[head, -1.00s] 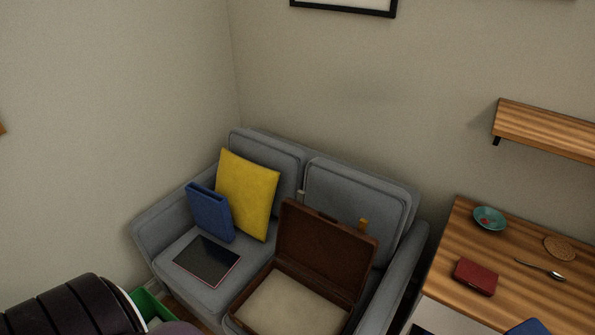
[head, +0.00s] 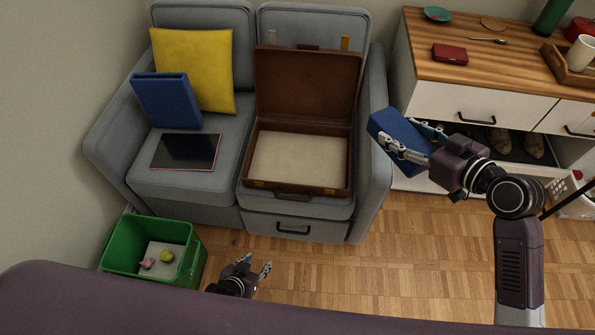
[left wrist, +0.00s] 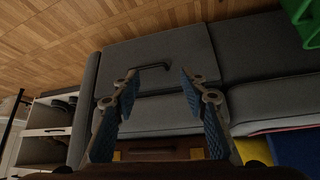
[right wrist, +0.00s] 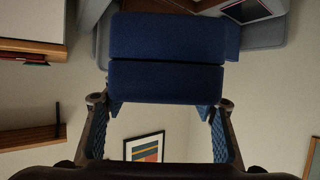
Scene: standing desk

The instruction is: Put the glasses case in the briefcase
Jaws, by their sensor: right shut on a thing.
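The blue glasses case (head: 384,127) is held in my right gripper (head: 414,142), to the right of the sofa's right armrest, in front of the cabinet. In the right wrist view the case (right wrist: 166,50) fills the space beyond the fingers, its seam running across. The brown briefcase (head: 300,192) lies open on the right sofa seat, lid up against the backrest and its pale interior empty. My left gripper (head: 262,270) is low over the floor in front of the sofa, empty; its fingers stand apart in the left wrist view (left wrist: 160,85).
The sofa's right armrest (head: 374,130) lies between the held case and the briefcase. A tablet (head: 186,151), blue binder (head: 166,100) and yellow cushion (head: 205,60) occupy the left seat. A green bin (head: 125,248) stands on the floor. A red case (head: 450,54) lies on the cabinet (head: 430,75).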

